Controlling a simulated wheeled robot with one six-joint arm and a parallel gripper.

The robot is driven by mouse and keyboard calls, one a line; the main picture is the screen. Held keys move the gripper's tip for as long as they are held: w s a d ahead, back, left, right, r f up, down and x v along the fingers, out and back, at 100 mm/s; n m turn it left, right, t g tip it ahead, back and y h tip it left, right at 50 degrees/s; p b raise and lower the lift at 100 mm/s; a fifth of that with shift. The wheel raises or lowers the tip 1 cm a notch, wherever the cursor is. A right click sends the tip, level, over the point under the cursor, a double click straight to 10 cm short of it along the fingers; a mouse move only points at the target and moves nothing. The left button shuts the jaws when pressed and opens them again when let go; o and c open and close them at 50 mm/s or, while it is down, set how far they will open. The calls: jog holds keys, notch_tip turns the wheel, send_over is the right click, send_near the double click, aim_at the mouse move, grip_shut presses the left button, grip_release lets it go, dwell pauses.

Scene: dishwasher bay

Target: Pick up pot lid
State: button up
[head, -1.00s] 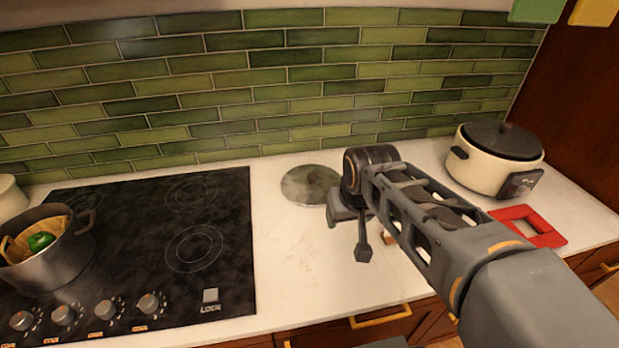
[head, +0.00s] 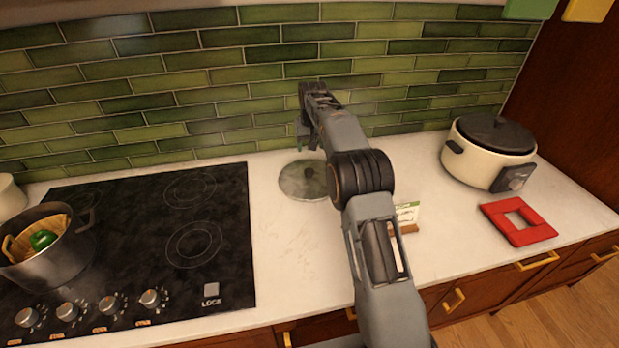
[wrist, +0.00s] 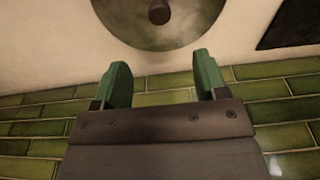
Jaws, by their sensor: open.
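The pot lid (head: 297,181) is a round, greyish, glass-like disc lying flat on the white counter, right of the cooktop and near the tiled wall. My arm hides its right part in the head view. In the wrist view the lid (wrist: 128,30) is at the top, cut off by the frame edge, with a dark round knob at its middle. My gripper (wrist: 158,82) is open and empty, with its two green-padded fingers apart and the lid beyond their tips. In the head view my gripper (head: 308,138) is above the lid's back edge, close to the wall.
A black cooktop (head: 140,235) with a pot (head: 55,262) is at left. A cream cooker (head: 490,160) and a red square frame (head: 518,222) are at right. A small card on a wooden stand (head: 407,216) stands behind my arm. The green tiled wall (head: 240,90) bounds the back.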

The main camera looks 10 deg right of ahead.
aim_at(309, 170)
jog(key=f, duration=0.2)
jog(key=w+f, duration=0.1)
jog(key=f, duration=0.5)
jog(key=shift+w+p, duration=0.15)
jog(key=shift+p, duration=0.2)
jog(key=shift+w+f+p, duration=0.15)
jog(key=shift+f+p, duration=0.35)
jog(key=shift+f, duration=0.8)
jog(key=shift+w+f+p, duration=0.15)
jog(key=shift+f+p, duration=0.3)
jog(key=shift+f, duration=0.85)
jog(key=shift+c, duration=0.4)
jog(key=c, duration=1.1)
